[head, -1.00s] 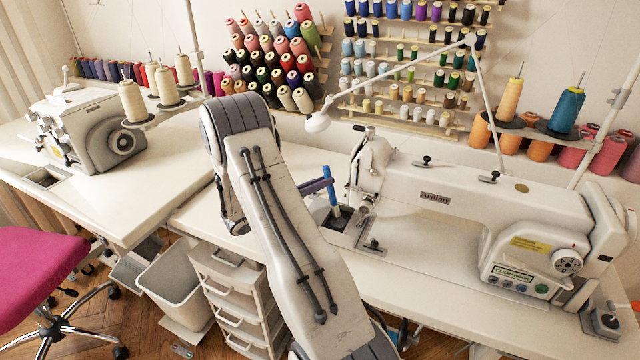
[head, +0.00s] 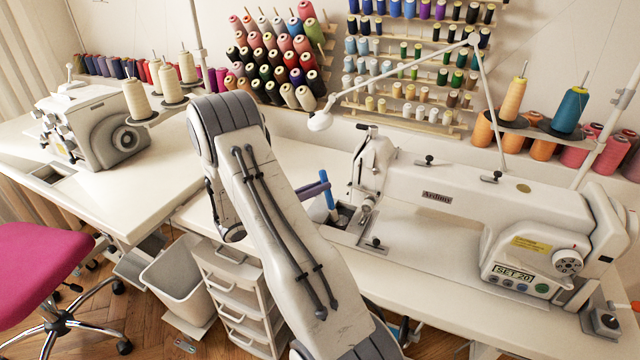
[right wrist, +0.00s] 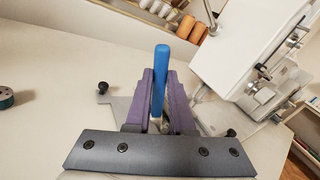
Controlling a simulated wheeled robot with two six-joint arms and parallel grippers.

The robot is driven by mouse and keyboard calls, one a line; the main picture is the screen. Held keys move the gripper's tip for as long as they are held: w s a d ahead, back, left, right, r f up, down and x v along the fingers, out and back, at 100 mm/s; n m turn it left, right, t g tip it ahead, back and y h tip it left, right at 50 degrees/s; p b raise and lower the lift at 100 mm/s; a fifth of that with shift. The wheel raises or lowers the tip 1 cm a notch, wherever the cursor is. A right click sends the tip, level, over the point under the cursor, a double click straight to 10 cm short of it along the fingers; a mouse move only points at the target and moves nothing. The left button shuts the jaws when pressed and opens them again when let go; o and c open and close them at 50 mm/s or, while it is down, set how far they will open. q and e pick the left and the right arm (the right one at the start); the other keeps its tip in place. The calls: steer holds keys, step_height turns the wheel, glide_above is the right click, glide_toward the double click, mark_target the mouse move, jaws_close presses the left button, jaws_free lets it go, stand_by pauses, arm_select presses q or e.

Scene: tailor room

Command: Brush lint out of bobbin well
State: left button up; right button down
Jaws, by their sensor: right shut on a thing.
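The white sewing machine (head: 440,205) stands on the right table, its head at the left end. A blue-handled brush (head: 328,195) stands nearly upright, slightly tilted, at the dark opening of the bobbin well (head: 346,213) beside the needle area. My right gripper (head: 315,188), with purple fingers, is shut on the brush; my forearm hides part of it. In the right wrist view the blue handle (right wrist: 161,75) rises between the two purple fingers (right wrist: 160,98). The brush's lower end and any lint are hidden or too small to tell. My left gripper is not in view.
A second machine (head: 90,125) and thread cones stand on the left table (head: 110,195). A thin white lamp arm (head: 400,75) arches over the sewing machine. Below are a bin (head: 180,285) and a drawer unit (head: 240,290). The tabletop behind my arm is clear.

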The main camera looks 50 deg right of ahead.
steer(key=shift+s+a+f, duration=0.15)
steer(key=shift+a+f, duration=0.05)
steer(key=shift+a, duration=0.3)
steer(key=shift+d, duration=0.15)
steer(key=shift+w+d+p, duration=0.2)
steer(key=shift+w+d, duration=0.1)
steer(key=shift+d, duration=0.55)
steer(key=shift+w+d+p, duration=0.15)
steer(key=shift+w+d, duration=0.15)
steer(key=shift+d, duration=0.5)
steer(key=shift+a, duration=0.2)
steer(key=shift+s+a+p, duration=0.25)
steer(key=shift+s+a, duration=0.05)
steer(key=shift+a, duration=0.7)
steer(key=shift+s+a+p, duration=0.25)
steer(key=shift+a, duration=0.7)
step_height(320, 180, up, 7)
steer(key=w+p, duration=0.1)
steer(key=p, duration=0.5)
